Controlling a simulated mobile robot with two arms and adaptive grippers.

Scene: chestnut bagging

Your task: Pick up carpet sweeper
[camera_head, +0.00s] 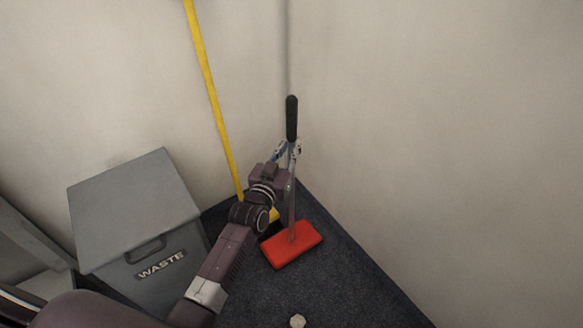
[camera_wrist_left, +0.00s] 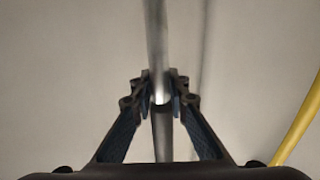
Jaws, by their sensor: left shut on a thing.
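The carpet sweeper has a red head (camera_head: 292,244), a thin grey metal pole and a black grip (camera_head: 291,118) at the top. It stands nearly upright in the corner, its head on or close to the dark carpet; I cannot tell if it touches. My left gripper (camera_head: 291,149) is shut on the pole, just below the black grip. In the left wrist view the grey pole (camera_wrist_left: 157,45) runs up between the two fingers of my left gripper (camera_wrist_left: 160,95). My right gripper is not in view.
A grey bin marked WASTE (camera_head: 140,215) stands to the left of my left arm. A yellow pole (camera_head: 213,98) leans in the corner behind the arm and shows in the left wrist view (camera_wrist_left: 298,125). Walls close in behind and right. A small pale object (camera_head: 297,321) lies on the carpet (camera_head: 350,290).

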